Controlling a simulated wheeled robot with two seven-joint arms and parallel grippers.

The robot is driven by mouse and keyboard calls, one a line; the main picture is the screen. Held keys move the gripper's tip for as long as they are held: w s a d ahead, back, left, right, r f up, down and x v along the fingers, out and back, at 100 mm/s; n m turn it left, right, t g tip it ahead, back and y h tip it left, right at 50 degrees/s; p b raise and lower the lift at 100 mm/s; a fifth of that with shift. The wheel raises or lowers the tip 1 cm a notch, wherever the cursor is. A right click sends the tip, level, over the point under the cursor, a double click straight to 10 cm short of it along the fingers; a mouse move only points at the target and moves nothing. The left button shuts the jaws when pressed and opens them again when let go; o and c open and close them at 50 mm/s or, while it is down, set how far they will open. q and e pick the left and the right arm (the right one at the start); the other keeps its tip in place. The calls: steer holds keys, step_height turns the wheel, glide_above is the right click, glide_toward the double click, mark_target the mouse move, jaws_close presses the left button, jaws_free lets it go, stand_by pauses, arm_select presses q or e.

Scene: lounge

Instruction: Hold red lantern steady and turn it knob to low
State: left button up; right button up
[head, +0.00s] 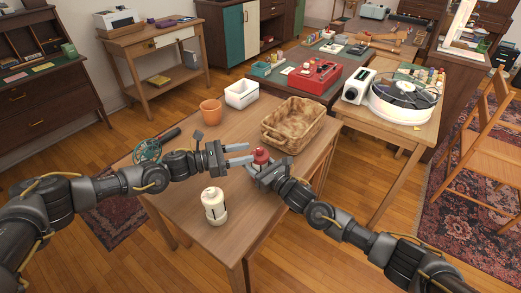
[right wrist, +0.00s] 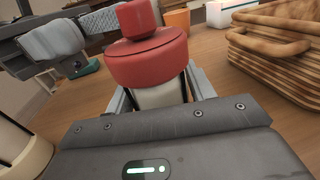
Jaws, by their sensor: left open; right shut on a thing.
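The red lantern (head: 261,156) stands on the wooden table, with a red cap and a pale body. In the right wrist view the red lantern (right wrist: 147,60) is upright between the fingers of my right gripper (head: 258,172), which is shut on its pale body. My left gripper (head: 238,155) is open just left of the lantern, its fingers pointing at the red top. In the right wrist view a finger of my left gripper (right wrist: 100,20) shows close beside the red cap. I cannot make out the knob's setting.
A cream lantern (head: 214,206) stands at the near side of the table (head: 180,200). A wicker basket (head: 293,125), an orange pot (head: 210,111) and a white bin (head: 241,94) stand at the far side.

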mark_target(260, 148)
arm_select(q)
steer(key=x, duration=0.5)
steer(key=shift+d, duration=0.35)
steer(key=shift+c, duration=0.3)
jaws_close()
steer(key=shift+w, duration=0.1)
steer(key=shift+m+g, duration=0.4)
steer(key=shift+g, duration=0.2)
steer(key=m+g, duration=0.2)
steer(key=g, duration=0.2)
steer(key=shift+m+h, duration=0.3)
steer(key=shift+f+m+g, duration=0.1)
steer(key=shift+m+g, duration=1)
steer(key=shift+g, duration=1)
